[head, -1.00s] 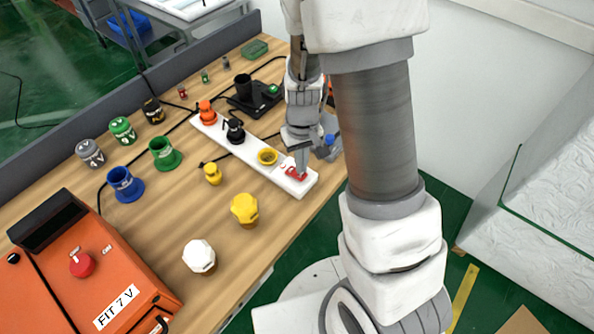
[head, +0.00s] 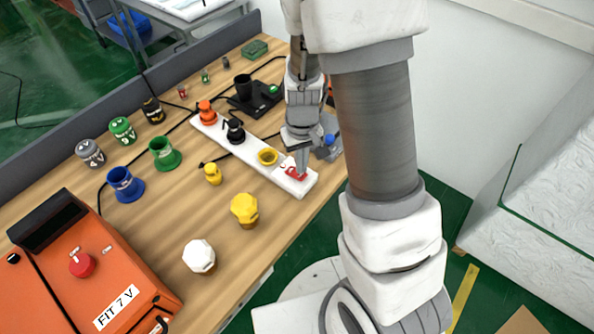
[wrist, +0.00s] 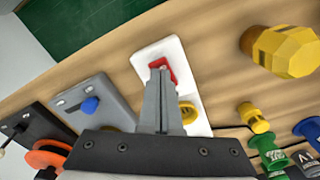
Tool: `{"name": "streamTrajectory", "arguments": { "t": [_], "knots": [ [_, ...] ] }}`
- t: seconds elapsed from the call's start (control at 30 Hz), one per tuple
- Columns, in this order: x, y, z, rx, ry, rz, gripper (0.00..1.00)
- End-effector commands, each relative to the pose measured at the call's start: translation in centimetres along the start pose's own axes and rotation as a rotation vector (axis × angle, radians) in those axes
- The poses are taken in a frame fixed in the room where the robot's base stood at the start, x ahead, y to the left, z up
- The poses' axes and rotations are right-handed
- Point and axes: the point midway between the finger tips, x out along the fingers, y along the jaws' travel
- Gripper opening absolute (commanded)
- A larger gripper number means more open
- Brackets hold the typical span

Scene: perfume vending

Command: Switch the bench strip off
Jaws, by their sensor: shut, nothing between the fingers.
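The white bench strip (head: 252,154) lies on the wooden bench. It carries an orange plug (head: 206,112), a black plug (head: 235,131), a yellow socket (head: 268,157) and a red rocker switch (head: 296,173) at its near right end. In the wrist view the red switch (wrist: 162,66) shows just past my fingertips. My gripper (head: 302,172) is shut and empty, pointing down at the switch. The tips are at or just above it; I cannot tell if they touch. The fingers hide part of the switch and strip, so its rocker position is unclear.
An orange box labelled FIT 7 V (head: 95,275) stands front left. Yellow (head: 244,210) and white (head: 199,256) knobbed caps stand near the front edge. Blue (head: 125,184) and green (head: 164,153) cups stand left of the strip. A grey block with a blue knob (wrist: 97,103) is beside my gripper.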

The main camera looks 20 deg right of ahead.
Motion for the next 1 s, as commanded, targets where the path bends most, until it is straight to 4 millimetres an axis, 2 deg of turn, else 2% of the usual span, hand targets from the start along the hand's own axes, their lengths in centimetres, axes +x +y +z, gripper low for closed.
{"name": "streamTrajectory", "arguments": {
  "t": [1.0],
  "knots": [
    [1.2, 0.0, 0.0, 0.0, 0.0, 0.0, 0.0]
  ]
}}
